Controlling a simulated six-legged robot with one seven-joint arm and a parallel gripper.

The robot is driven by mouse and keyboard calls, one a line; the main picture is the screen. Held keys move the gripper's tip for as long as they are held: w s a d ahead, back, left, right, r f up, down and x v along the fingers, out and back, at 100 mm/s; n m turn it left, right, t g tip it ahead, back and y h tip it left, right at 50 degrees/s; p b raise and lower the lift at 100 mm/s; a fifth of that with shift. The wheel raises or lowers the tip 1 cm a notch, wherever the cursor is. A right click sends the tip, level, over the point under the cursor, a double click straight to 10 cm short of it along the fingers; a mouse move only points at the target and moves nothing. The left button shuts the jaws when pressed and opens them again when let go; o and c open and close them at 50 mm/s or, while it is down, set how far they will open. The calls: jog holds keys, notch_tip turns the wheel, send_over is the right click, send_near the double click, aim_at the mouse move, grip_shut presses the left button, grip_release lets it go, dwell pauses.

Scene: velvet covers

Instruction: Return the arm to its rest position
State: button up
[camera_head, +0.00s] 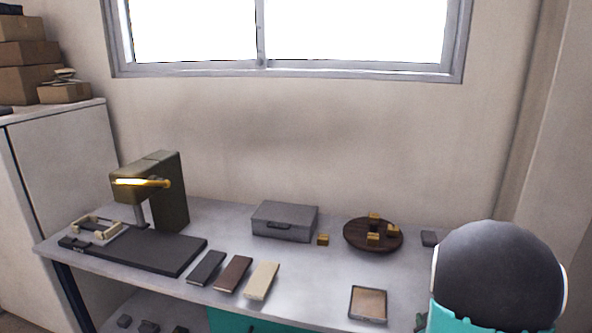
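My gripper is not in view. A large dark rounded part with pale sides and a teal collar, part of my own arm, fills the lower right corner. It hides the right end of the grey workbench (330,262). Nothing shows whether my gripper holds anything.
On the bench are a dark olive press (170,190) with a black base, three slim covers (233,274), a grey case (285,221), a small brass block (323,240), a round wooden tray (352,240) with several brass blocks, and a tan-topped square tray (368,304). A cabinet stands left.

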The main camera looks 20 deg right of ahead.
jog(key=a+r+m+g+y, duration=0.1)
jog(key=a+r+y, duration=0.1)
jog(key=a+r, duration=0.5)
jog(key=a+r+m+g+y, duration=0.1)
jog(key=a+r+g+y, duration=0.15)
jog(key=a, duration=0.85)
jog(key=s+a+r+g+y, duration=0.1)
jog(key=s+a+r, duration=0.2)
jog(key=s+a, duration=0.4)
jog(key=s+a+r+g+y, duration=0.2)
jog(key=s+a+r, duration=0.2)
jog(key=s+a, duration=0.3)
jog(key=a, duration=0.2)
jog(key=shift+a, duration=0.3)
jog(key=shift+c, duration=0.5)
